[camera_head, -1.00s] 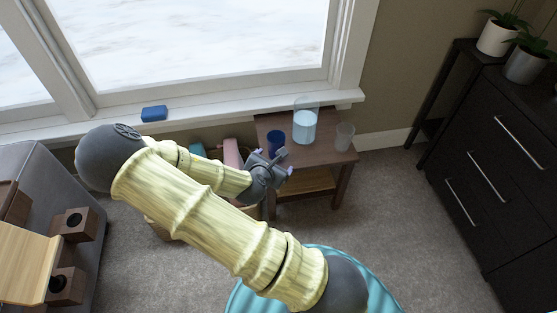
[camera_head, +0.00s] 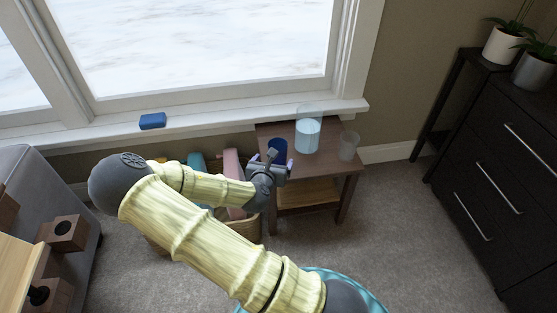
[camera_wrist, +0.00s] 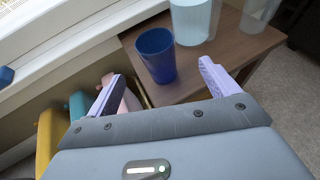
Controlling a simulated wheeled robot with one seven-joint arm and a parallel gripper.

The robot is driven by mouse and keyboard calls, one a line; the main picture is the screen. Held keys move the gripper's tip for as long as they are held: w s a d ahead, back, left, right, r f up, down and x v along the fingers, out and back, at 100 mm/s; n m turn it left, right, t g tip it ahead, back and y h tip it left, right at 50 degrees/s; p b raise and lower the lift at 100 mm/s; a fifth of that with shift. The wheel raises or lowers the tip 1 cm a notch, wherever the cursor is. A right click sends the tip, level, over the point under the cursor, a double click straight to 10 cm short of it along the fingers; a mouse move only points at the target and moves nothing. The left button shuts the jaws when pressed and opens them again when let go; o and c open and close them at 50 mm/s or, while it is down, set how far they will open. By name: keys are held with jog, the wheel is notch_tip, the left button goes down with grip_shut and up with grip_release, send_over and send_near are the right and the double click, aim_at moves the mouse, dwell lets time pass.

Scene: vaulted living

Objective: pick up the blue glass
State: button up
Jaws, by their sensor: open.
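The blue glass (camera_wrist: 156,58) stands upright on the left part of a small brown wooden side table (camera_head: 330,158) under the window. In the head view the blue glass (camera_head: 278,147) is partly covered by my gripper (camera_head: 272,160). In the wrist view my gripper (camera_wrist: 158,82) has its two lilac fingers spread apart, with nothing between the tips. The glass shows beyond the fingertips, between the two fingers in the picture, and appears apart from both.
A pitcher (camera_head: 307,135) with pale blue contents and a clear glass (camera_head: 348,146) stand right of the blue glass. A basket (camera_head: 243,227) with rolled items is left of the table. A blue block (camera_head: 152,121) lies on the windowsill. A black dresser (camera_head: 500,170) is at right.

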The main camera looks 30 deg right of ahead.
jog(key=b, duration=0.3)
send_near(280, 143)
jog(key=shift+w+d+f, duration=0.8)
jog(key=shift+d+f, duration=0.1)
jog(key=shift+f, duration=0.15)
jog(key=shift+w, duration=0.2)
jog(key=shift+d, duration=0.1)
jog(key=b+x, duration=0.2)
jog(key=x, duration=0.1)
jog(key=b+x, duration=0.1)
jog(key=x, duration=0.1)
jog(key=shift+w+r, duration=0.25)
jog(key=shift+w, duration=0.1)
jog(key=shift+c, duration=0.2)
jog(key=c, duration=1.2)
jog(key=shift+o, duration=0.2)
jog(key=shift+r, duration=0.1)
notch_tip(280, 143, up, 10)
jog(key=p, duration=0.5)
